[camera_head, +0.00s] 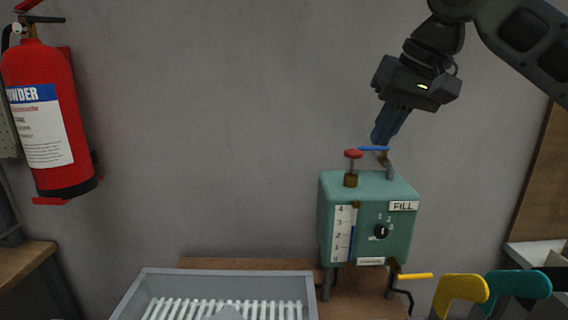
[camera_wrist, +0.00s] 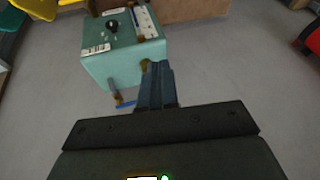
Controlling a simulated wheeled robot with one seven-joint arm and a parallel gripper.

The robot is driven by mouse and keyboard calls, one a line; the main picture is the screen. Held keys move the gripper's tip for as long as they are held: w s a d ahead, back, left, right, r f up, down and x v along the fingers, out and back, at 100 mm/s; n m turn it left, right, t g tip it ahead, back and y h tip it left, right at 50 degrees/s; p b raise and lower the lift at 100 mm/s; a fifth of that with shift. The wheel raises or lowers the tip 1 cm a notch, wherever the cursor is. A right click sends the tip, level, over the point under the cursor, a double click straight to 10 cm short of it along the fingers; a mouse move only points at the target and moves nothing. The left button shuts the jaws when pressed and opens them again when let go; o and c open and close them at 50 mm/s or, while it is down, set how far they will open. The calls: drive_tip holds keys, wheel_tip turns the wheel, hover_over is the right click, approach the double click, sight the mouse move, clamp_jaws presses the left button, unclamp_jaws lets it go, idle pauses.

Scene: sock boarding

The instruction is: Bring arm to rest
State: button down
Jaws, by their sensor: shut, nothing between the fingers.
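My gripper (camera_head: 380,140) hangs from my dark arm in the upper right of the head view. Its blue fingers are shut with nothing between them. The fingers point down just above the teal box (camera_head: 349,190), near the blue lever handle (camera_head: 373,149) on its top. I cannot tell whether the fingertips touch the lever. In the wrist view the shut fingers (camera_wrist: 157,68) reach toward the teal box (camera_wrist: 125,62), and the blue lever (camera_wrist: 125,105) shows left of them.
A red push knob (camera_head: 353,154) stands on the box; a yellow-handled tap (camera_head: 414,276) is at its lower right. A grey slatted tray (camera_head: 145,284) lies in front. Yellow (camera_head: 462,288) and teal (camera_head: 520,284) boards stand at lower right. A fire extinguisher (camera_head: 45,115) hangs left. The wall's middle is clear.

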drive_tip(key=s+a+f+t+y, duration=0.1)
drive_tip(key=a+f+t+y, duration=0.2)
drive_tip(key=a+f+y, duration=0.7)
drive_tip(key=s+a+f+m+t+h, duration=0.1)
drive_tip(key=s+f+m+t+h, duration=0.15)
drive_tip(key=s+f, duration=0.35)
drive_tip(key=s+a+f+m+t+h, duration=0.1)
drive_tip(key=s+f+m+t, duration=0.25)
drive_tip(key=f, duration=0.45)
drive_tip(key=s+d+f+t+h, duration=0.1)
drive_tip(key=s+d+f+h, duration=0.35)
drive_tip(key=s, duration=0.65)
drive_tip(key=s+d+f+t+h, duration=0.1)
drive_tip(key=s+d+f+h, duration=0.35)
drive_tip(key=s, duration=0.65)
drive_tip(key=s+d+r+n, duration=0.2)
drive_tip(key=s+d, duration=0.2)
drive_tip(key=s, duration=0.4)
drive_tip(key=s+d+r+n, duration=0.1)
drive_tip(key=s+d+n, duration=0.2)
drive_tip(key=s, duration=0.6)
drive_tip(key=shift+d+r, duration=0.4)
drive_tip(key=shift+d, duration=0.25)
